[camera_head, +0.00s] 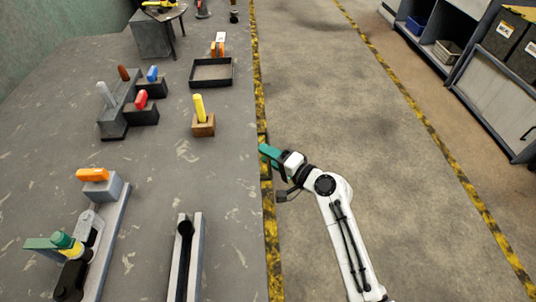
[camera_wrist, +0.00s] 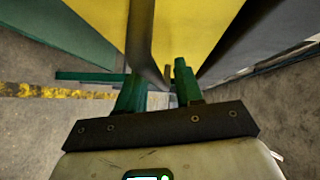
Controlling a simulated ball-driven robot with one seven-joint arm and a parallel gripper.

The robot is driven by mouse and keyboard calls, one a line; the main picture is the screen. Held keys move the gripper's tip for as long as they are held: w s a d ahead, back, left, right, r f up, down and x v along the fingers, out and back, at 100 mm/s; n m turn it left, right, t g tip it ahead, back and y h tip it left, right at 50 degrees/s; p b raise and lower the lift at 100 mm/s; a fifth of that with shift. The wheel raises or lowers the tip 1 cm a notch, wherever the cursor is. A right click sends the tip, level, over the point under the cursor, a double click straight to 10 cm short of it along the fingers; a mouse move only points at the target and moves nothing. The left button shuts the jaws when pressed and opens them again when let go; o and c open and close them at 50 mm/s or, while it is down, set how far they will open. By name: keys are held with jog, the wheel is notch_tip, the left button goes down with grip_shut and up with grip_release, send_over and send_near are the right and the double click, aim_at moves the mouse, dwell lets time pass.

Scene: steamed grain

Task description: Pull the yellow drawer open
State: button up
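The yellow drawer front (camera_wrist: 205,22) fills the upper middle of the wrist view. A dark bar-like handle (camera_wrist: 139,35) runs down across it. My gripper (camera_wrist: 158,88) has its two green fingers apart, and the lower end of the handle shows in the gap between them. I cannot tell whether either finger touches it. In the head view my gripper (camera_head: 268,154) is at the right edge of the grey worktop. The drawer does not show there, as it is below the worktop edge.
A green panel (camera_wrist: 65,35) and a dark green bar (camera_wrist: 88,77) are left of the yellow front. A grey surface (camera_wrist: 255,40) is on its right. The worktop (camera_head: 160,180) holds several fixtures and a wooden block (camera_head: 204,127). The floor aisle (camera_head: 330,100) is clear.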

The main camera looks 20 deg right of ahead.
jog(key=shift+w+a+f, duration=0.1)
jog(key=shift+w, duration=0.1)
grip_shut()
dwell(0.3)
